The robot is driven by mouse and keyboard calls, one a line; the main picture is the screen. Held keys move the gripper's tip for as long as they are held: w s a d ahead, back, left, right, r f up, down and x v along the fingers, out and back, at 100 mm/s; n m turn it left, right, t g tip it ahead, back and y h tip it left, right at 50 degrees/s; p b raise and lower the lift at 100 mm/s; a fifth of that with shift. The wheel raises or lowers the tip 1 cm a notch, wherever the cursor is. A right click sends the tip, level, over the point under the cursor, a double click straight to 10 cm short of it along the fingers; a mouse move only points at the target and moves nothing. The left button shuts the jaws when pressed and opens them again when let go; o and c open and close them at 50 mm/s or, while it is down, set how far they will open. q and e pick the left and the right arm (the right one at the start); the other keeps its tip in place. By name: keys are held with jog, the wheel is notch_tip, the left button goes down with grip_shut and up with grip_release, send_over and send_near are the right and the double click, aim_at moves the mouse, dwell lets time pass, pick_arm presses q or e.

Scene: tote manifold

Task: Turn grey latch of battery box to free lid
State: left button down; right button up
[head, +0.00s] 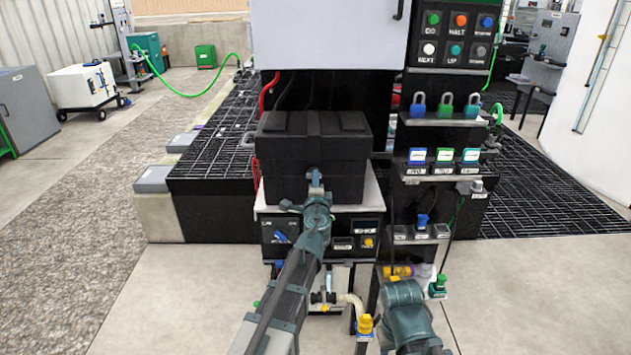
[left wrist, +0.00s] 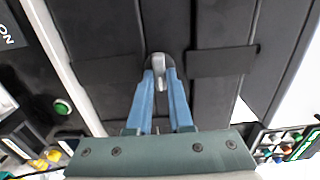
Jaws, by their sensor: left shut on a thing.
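The battery box (head: 285,150) is a black box with a ribbed lid (head: 335,121), standing on a pale shelf. My left gripper (head: 316,176) reaches the middle of its front face. In the left wrist view, the blue fingers of my left gripper (left wrist: 162,85) are shut on the grey latch (left wrist: 160,64), a small rounded piece with a short arm pointing down the picture. In the head view my gripper hides the latch. The lid lies flat on the box. My right arm shows low in the head view, but its gripper does not.
Below the box is a control panel (head: 281,236) with a blue knob. To the right are shelves with padlocks (head: 444,106) and labelled blocks (head: 443,156). A grey cabinet (head: 325,35) is above and behind the box.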

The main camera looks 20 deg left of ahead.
dwell(0.3)
pick_arm(q)
jog(key=c, duration=0.8)
grip_release()
jog(key=shift+s, duration=0.15)
